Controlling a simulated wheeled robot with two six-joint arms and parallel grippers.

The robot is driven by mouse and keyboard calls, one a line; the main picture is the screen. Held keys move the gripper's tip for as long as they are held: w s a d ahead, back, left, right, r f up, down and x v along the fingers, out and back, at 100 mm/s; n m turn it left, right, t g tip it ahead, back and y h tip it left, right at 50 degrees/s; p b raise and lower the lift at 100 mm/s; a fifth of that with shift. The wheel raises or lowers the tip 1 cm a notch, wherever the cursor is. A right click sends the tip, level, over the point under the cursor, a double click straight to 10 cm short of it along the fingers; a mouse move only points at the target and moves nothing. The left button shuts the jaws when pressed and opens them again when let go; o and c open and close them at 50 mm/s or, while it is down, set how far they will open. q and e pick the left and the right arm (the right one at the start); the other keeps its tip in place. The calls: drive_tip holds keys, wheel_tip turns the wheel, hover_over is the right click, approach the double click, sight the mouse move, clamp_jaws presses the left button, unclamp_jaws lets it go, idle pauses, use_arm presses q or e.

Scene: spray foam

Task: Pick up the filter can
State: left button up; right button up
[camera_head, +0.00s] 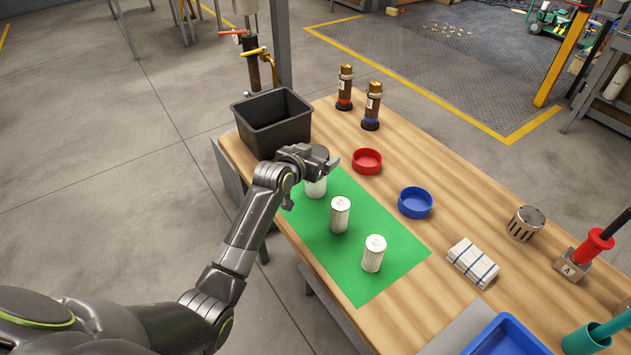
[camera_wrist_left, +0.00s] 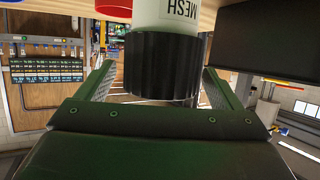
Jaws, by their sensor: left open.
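Three white cans stand in a row on a green mat (camera_head: 375,265). The far can (camera_head: 316,188) is partly hidden behind my left gripper (camera_head: 327,163). In the left wrist view, a white can (camera_wrist_left: 168,12) with the upside-down letters "MESH" and a black ribbed cap (camera_wrist_left: 163,65) sits between my spread fingers (camera_wrist_left: 158,88). Gaps show on both sides of the cap, so my gripper is open around it. The middle can (camera_head: 340,215) and the near can (camera_head: 373,253) have pale pleated sides and white tops. My right gripper is not in view.
A black bin (camera_head: 272,122) stands beyond my left gripper. A red dish (camera_head: 367,161), a blue dish (camera_head: 415,203), two brown bottles (camera_head: 345,88) (camera_head: 372,106), a folded cloth (camera_head: 472,262) and a perforated metal cylinder (camera_head: 525,224) are on the wooden table (camera_head: 455,180). A blue tray (camera_head: 505,338) is nearest.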

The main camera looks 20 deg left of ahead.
use_arm(q)
drive_tip(key=shift+x, duration=1.15)
drive_tip(key=c, duration=1.5)
drive_tip(key=shift+c, duration=0.6)
drive_tip(key=shift+r, duration=0.1)
